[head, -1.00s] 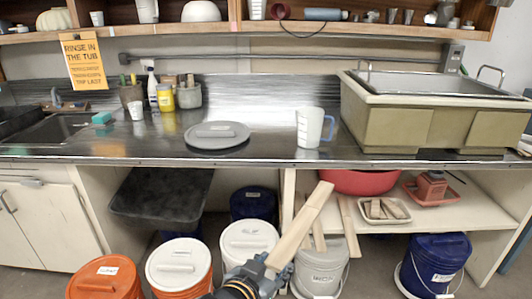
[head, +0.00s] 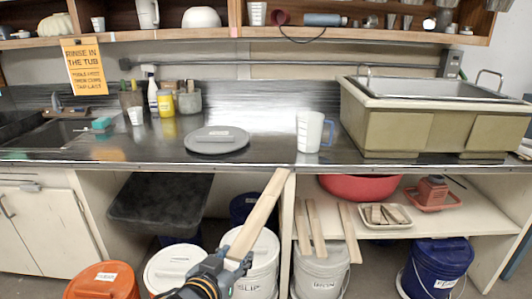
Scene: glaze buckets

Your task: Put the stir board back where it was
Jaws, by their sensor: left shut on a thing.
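The stir board (head: 262,208) is a long pale wooden board in the head view. My left gripper (head: 232,261) is shut on its lower end. The board slants up and to the right, its upper end showing just in front of the counter's front edge. It covers part of a white lidded bucket marked SLIP (head: 262,262). Several similar pale boards (head: 316,228) lie on the low shelf (head: 450,215) to the right, with their near ends jutting past its front edge above another white bucket (head: 318,275). My right gripper is not in view.
An orange bucket (head: 103,283), a white-lidded bucket (head: 175,265) and a blue bucket (head: 437,265) stand on the floor. A red basin (head: 358,188) and a tray of small pieces (head: 384,216) are on the shelf. A grey lid (head: 217,139) lies on the counter.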

